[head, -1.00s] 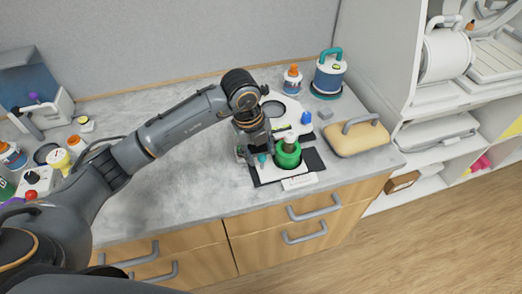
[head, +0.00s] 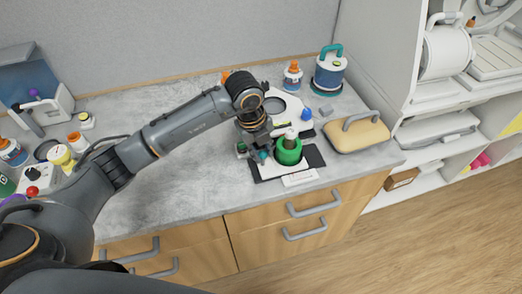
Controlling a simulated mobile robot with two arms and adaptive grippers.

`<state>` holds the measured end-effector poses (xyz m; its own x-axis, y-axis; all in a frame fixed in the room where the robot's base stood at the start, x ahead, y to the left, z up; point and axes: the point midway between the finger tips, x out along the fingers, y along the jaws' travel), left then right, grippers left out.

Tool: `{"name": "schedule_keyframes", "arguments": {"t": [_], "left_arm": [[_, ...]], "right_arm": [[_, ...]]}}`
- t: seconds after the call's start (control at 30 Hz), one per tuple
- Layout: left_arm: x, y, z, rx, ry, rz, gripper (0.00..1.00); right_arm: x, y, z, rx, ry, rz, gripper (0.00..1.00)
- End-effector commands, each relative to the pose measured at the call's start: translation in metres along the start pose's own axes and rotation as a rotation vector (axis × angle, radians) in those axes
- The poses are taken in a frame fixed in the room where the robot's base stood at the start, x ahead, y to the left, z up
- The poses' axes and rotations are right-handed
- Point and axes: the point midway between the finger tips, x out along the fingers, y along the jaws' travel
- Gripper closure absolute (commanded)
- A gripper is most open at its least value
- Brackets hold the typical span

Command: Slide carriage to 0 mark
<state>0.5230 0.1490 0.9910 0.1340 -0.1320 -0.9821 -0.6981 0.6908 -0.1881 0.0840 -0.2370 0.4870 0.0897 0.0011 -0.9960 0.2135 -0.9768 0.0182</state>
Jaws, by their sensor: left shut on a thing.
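My left gripper (head: 256,146) is over a white and black device on the counter, at its left side. It is shut on what looks like the carriage, at a small teal part (head: 263,156); the fingers hide most of the contact. A green ring-shaped part (head: 288,154) with a pale top stands just right of the gripper. The device's black base (head: 315,157) shows at the right, with a white label card (head: 300,179) at its front edge. The 0 mark is too small to make out. My right gripper is not in view.
A tan pad with a grey handle (head: 357,136) lies right of the device. An orange-capped bottle (head: 292,76) and a blue canister (head: 329,76) stand behind it. Several bottles crowd the far left. The grey counter (head: 180,175) is clear in front of my left arm.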

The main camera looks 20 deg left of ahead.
Motion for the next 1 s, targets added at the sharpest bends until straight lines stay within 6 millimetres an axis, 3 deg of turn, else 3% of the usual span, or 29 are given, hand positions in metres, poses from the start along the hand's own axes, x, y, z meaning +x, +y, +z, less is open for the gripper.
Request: {"name": "schedule_keyframes", "arguments": {"t": [0.13, 0.37, 0.4, 0.5, 0.83, 1.0], "left_arm": [[0.005, -0.016, -0.003, 0.001, -0.001, -0.008, 1.00], [0.003, -0.015, -0.003, 0.000, 0.000, -0.005, 1.00], [0.003, -0.015, -0.003, 0.000, 0.000, -0.005, 0.68], [0.003, -0.015, -0.003, 0.000, 0.000, -0.004, 0.53], [-0.001, -0.015, -0.003, 0.000, -0.001, -0.005, 0.53], [-0.023, -0.016, -0.002, 0.001, -0.003, -0.008, 0.53]], "right_arm": [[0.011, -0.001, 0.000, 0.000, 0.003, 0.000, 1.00], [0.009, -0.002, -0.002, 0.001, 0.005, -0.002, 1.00], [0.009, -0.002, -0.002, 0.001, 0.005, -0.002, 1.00], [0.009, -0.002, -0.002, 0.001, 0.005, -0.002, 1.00], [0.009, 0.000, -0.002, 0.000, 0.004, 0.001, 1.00], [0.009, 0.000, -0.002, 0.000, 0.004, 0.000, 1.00]]}}
